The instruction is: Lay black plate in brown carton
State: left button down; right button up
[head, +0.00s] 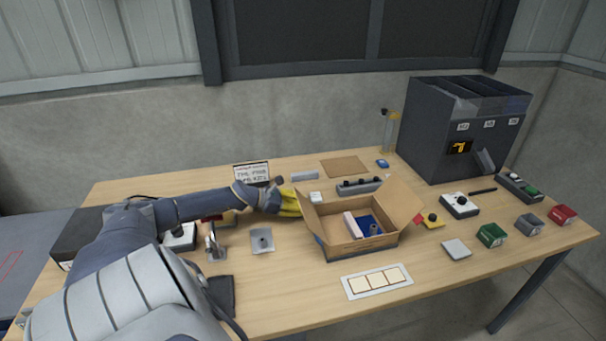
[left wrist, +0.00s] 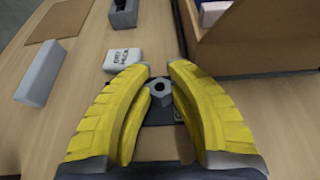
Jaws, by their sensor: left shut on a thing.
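My left gripper (head: 290,203) is at the left side of the open brown carton (head: 346,254), near its left flap. In the left wrist view its yellow fingers (left wrist: 160,72) are closed around a black plate (left wrist: 154,112) with a grey hexagonal nut-like piece on it. The fingers cover part of the plate, and the head view does not show it. The carton also shows at the upper right of the left wrist view (left wrist: 248,48). Inside the carton are a pale pink block (head: 353,225), a blue piece (head: 367,222) and a grey ring-like part (head: 375,229). My right gripper is not in view.
A white tray with cream squares (head: 377,282) lies in front of the carton. A dark dispenser (head: 458,130) stands at the back right.

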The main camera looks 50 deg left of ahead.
pick_arm(q)
jog(key=shift+w+f, duration=0.1)
jog(key=shift+f, duration=0.1)
dwell(0.3)
jog(key=c, duration=1.3)
grip_release()
jog(key=shift+r, duration=0.1)
jog(key=shift+v, duration=3.3)
jog(key=shift+o, duration=0.2)
jog(key=shift+v, duration=2.5)
jog(key=shift+r, duration=0.15)
jog(key=c, duration=0.3)
